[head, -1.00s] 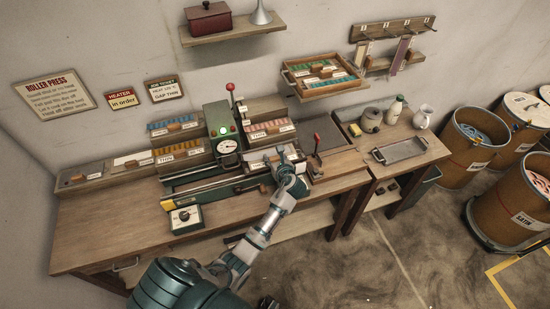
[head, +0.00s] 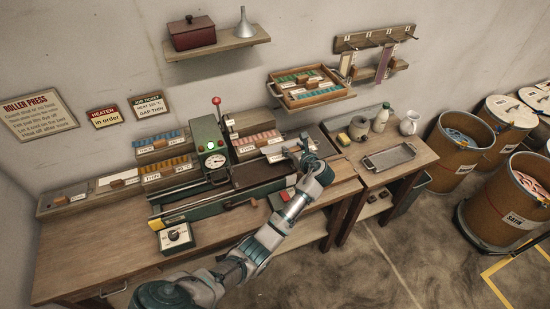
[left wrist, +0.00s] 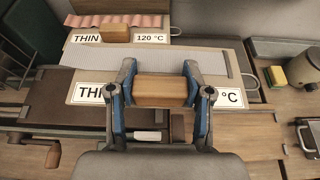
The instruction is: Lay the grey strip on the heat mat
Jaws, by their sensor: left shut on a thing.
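My left gripper (head: 303,150) is shut on a wooden block handle (left wrist: 165,92), which shows between its fingers (left wrist: 160,78) in the left wrist view. The handle stands on a pale board (left wrist: 232,97) with a partly hidden label ending in °C. The grey strip (left wrist: 150,62), finely ridged, lies flat along this board, just beyond the fingertips. A dark brown flat plate (left wrist: 62,97), perhaps the heat mat, lies to the left of the gripper. It also shows beside the green press (head: 208,140) in the head view (head: 252,172). My right gripper is not in view.
A pink ridged strip (left wrist: 110,20) lies on another board labelled THIN 120 °C, just behind. A control box with a dial (head: 176,237) stands at the bench front. A metal tray (head: 389,156) and jars (head: 358,127) are on the right table.

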